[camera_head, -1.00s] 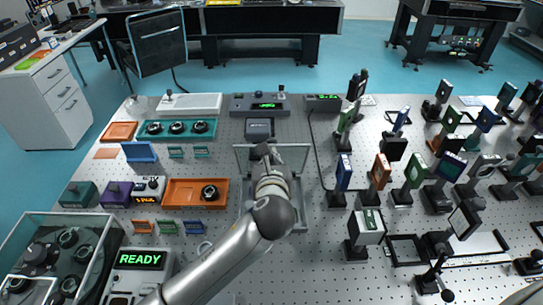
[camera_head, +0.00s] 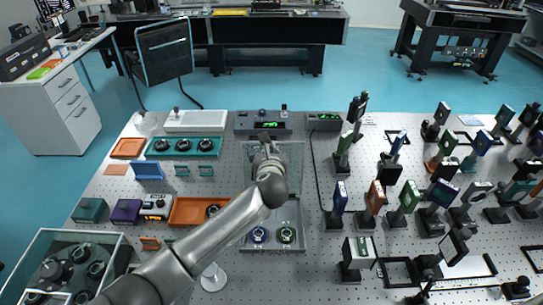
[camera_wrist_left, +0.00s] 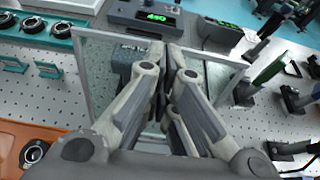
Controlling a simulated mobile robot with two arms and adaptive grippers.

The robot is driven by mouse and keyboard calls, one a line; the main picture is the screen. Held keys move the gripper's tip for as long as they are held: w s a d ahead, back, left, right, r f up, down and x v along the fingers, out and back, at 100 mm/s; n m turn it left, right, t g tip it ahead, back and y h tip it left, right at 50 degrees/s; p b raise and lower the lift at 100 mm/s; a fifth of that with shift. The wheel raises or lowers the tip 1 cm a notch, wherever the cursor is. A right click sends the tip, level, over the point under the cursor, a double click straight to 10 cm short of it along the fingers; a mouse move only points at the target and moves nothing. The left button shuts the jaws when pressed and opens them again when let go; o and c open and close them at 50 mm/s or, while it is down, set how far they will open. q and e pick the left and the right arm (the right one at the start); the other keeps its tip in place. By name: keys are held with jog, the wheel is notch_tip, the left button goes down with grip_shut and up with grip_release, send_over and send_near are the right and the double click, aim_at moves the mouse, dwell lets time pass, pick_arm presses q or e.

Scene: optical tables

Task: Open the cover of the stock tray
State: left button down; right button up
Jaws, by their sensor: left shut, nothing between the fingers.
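The grey stock tray (camera_head: 272,247) is in the middle of the perforated table in the head view, with two round mounts inside at its near end. Its clear framed cover (camera_head: 292,165) stands raised at the tray's far side. It also shows in the left wrist view as a tilted glass panel (camera_wrist_left: 98,68) behind the fingers. My left gripper (camera_head: 267,150) is shut and empty, with its fingers in front of the glass. It also shows in the left wrist view (camera_wrist_left: 166,52). I cannot tell whether the fingertips touch the cover. My arm hides part of the tray's left side.
An orange tray (camera_head: 185,210) and a teal tray (camera_head: 168,153) lie to the left. A grey box with a green display (camera_head: 262,122) stands behind the cover. Many upright optic mounts (camera_head: 340,197) crowd the right side. A glass-topped case (camera_head: 60,236) stands at the lower left.

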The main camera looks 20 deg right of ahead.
pick_arm(q)
jog(key=shift+w+d+r, duration=0.1)
jog(key=shift+d+r, duration=0.05)
jog(key=shift+w, duration=0.15)
dwell(0.4)
jog(key=v, duration=1.2)
